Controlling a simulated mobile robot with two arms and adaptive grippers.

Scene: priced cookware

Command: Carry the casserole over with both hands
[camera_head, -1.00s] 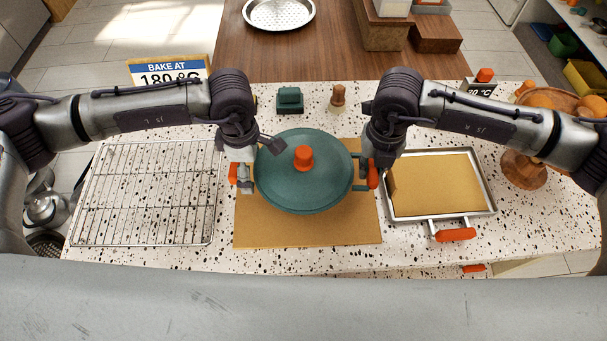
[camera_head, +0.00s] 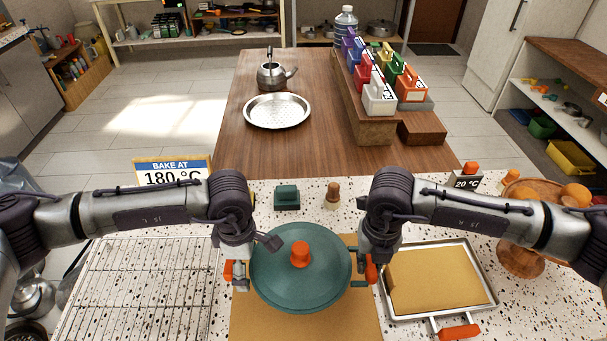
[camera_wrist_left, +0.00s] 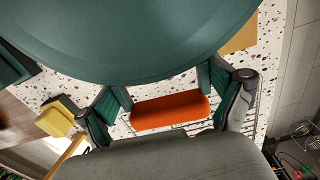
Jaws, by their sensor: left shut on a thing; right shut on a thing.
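The casserole (camera_head: 280,285) is a round teal pot with a lid and an orange lid knob (camera_head: 300,255). It is over the tan mat (camera_head: 255,325) at the front middle of the speckled counter; I cannot tell if it touches the mat. My left gripper (camera_head: 238,272) is shut on its left side handle, whose orange grip (camera_wrist_left: 170,111) shows between the fingers in the left wrist view. My right gripper (camera_head: 366,270) is shut on the right side handle, partly hidden by the gripper. The lid looks level.
A wire rack (camera_head: 140,290) lies left and a tray with a tan board (camera_head: 440,280) lies right. Behind are a teal block (camera_head: 287,197) and a wooden peg (camera_head: 333,195).

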